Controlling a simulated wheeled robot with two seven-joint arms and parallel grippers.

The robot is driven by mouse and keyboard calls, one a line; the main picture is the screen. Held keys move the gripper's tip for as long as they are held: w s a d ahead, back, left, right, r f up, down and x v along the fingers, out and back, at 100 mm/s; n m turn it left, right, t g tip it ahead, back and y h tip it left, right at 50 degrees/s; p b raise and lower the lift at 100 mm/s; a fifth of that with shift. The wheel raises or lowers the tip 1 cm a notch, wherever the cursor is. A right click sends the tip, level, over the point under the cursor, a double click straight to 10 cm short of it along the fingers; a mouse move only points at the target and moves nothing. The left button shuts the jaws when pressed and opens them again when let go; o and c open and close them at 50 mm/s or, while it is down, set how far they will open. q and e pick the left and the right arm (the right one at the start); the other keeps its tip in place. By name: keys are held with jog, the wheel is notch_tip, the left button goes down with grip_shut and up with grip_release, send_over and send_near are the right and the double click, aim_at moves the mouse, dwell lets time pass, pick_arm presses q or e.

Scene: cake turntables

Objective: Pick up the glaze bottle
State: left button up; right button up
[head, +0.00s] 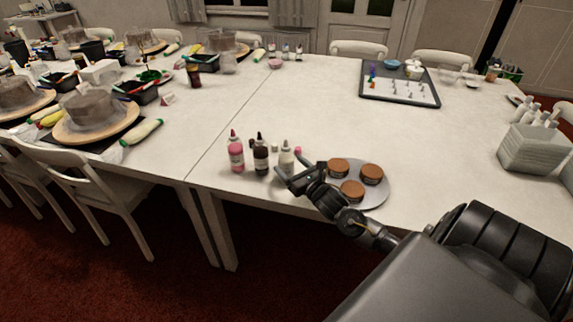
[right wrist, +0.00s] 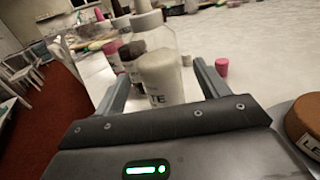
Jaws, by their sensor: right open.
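Three squeeze bottles stand upright in a row near the table's front edge: a pink one (head: 236,155), a dark brown one (head: 261,158) and a pale cream one (head: 286,157). I cannot tell from the labels which is the glaze bottle. My right gripper (head: 290,170) is open at the cream bottle. In the right wrist view the cream bottle (right wrist: 160,77) stands between the two spread fingers, with part of its label showing. The brown bottle (right wrist: 132,60) and the pink bottle (right wrist: 111,54) are behind it. My left gripper is out of view.
A round plate (head: 377,195) with three brown-topped jars is right of the bottles, under my right forearm. A small pink piece (right wrist: 222,67) lies just beyond the right finger. A tray (head: 375,93) stands at the back. The table's middle is clear.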

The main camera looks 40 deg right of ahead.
aim_at(284, 160)
jog(key=shift+w, duration=0.35)
jog(key=w, duration=0.2)
jog(key=w+p, duration=0.1)
jog(key=shift+w+d, duration=0.2)
jog(key=shift+w, duration=0.15)
jog(key=shift+w+f, duration=0.1)
jog(key=shift+w, duration=0.3)
jog(key=c, duration=0.7)
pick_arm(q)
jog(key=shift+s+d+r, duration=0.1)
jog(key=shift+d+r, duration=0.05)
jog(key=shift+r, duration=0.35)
pick_arm(e)
jog(key=shift+c, duration=0.4)
